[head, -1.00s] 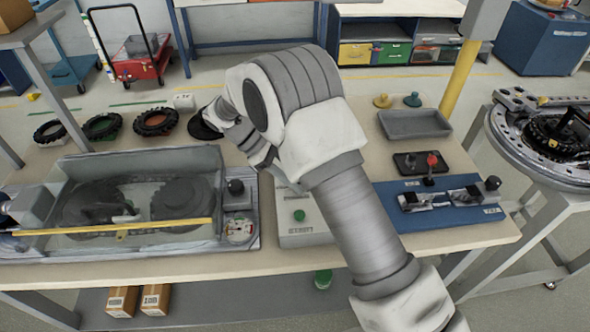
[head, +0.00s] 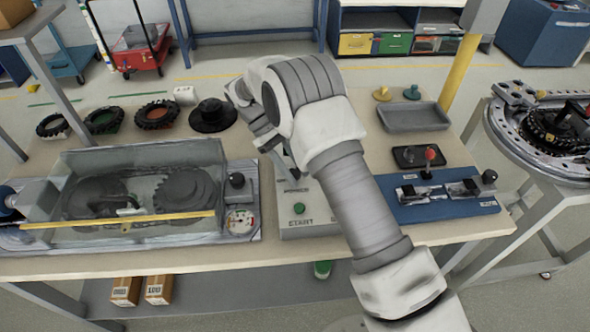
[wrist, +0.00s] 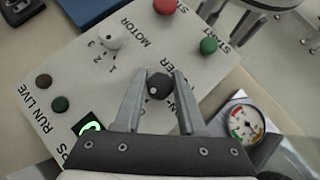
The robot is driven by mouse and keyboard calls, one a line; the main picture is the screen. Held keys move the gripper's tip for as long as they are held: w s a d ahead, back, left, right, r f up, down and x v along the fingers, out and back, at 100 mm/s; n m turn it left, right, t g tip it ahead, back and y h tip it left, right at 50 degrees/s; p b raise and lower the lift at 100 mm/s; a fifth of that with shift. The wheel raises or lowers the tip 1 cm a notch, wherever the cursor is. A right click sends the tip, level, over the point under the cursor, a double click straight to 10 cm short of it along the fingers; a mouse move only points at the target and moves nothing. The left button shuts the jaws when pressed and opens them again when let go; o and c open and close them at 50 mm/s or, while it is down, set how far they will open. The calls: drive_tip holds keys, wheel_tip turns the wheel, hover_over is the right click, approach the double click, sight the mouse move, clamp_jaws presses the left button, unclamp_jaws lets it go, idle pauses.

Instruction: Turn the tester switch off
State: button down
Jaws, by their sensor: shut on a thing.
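The control box (head: 312,231) stands on the bench right of the clear-covered tester (head: 140,225), with a green START button on its front part. In the wrist view its panel (wrist: 75,55) shows a black rotary knob (wrist: 160,84) with a white mark; its label is partly hidden, with letters ending in "ER" and "ON" showing. My gripper (wrist: 158,88) is shut on this black knob, one finger on each side. In the head view my gripper (head: 288,165) is over the back of the box, and my wrist hides the knob.
The panel also carries a white MOTOR knob (wrist: 112,37), a red button (wrist: 165,5), a green START button (wrist: 209,46) and two dark lamps. A round gauge (wrist: 246,122) sits beside the box. A blue fixture board (head: 440,202) and grey tray (head: 414,117) lie right of my arm.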

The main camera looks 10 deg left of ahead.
drive_tip(key=shift+c, duration=2.4)
unclamp_jaws()
drive_tip(key=shift+a, duration=0.1)
drive_tip(key=v, duration=0.6)
drive_tip(key=shift+w+a+r, duration=0.15)
drive_tip(key=shift+w+r, duration=0.05)
drive_tip(key=shift+r, duration=0.1)
drive_tip(key=shift+w+a+r, duration=0.1)
drive_tip(key=shift+a+r, duration=0.1)
drive_tip(key=shift+r, duration=0.1)
